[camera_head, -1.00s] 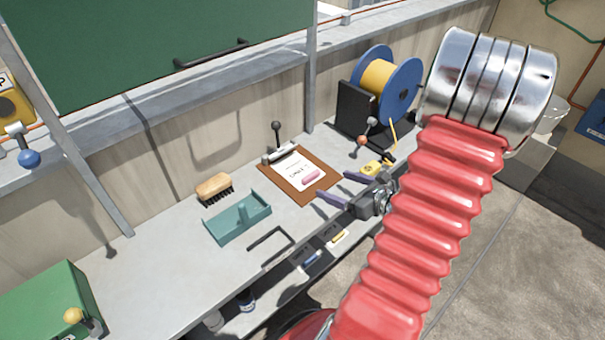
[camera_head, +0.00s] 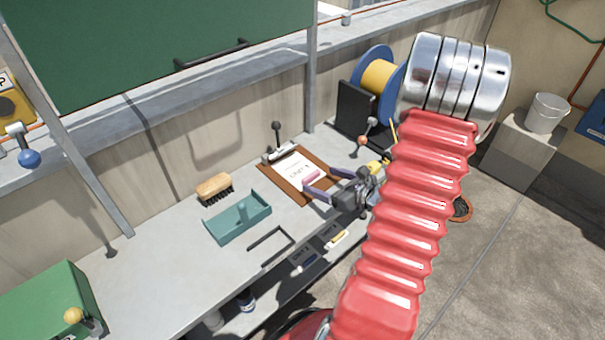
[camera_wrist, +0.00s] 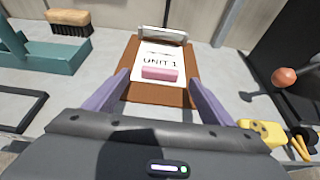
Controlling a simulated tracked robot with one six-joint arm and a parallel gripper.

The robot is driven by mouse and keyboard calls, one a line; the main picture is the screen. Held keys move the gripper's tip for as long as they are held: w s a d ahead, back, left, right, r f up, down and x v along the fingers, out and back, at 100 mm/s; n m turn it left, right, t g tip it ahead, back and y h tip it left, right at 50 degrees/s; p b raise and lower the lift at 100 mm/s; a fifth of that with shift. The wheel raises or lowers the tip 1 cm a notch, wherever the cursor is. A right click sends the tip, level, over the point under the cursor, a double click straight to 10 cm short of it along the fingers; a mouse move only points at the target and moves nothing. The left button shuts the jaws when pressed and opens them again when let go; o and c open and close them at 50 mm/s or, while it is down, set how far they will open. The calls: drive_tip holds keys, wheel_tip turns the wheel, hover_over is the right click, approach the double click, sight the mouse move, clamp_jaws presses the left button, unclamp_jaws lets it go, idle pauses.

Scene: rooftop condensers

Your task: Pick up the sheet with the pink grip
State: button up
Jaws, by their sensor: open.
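The white sheet (camera_wrist: 160,55) marked "UNIT 1" lies on a brown clipboard (camera_wrist: 182,94), under a metal clip at its far edge. The pink grip (camera_wrist: 160,73) sits across the near part of the sheet. In the head view the sheet (camera_head: 295,168) and pink grip (camera_head: 311,176) show on the bench. My gripper (camera_head: 305,182) is open and empty. In the wrist view its purple fingers (camera_wrist: 158,82) stand apart on either side of the clipboard's near end, with the pink grip beyond and between them. Contact with the clipboard cannot be told.
A teal tray (camera_head: 238,220) and a brush (camera_head: 214,187) lie left of the clipboard. A blue cable reel (camera_head: 377,85) and a red-knobbed lever (camera_wrist: 284,78) stand to the right. A yellow object (camera_wrist: 262,133) lies near my right finger. Bare bench (camera_head: 150,265) shows at left.

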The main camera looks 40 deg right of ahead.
sight(313, 177)
drive_tip(key=shift+x, duration=1.8)
drive_tip(key=shift+c, duration=0.4)
drive_tip(key=c, duration=1.1)
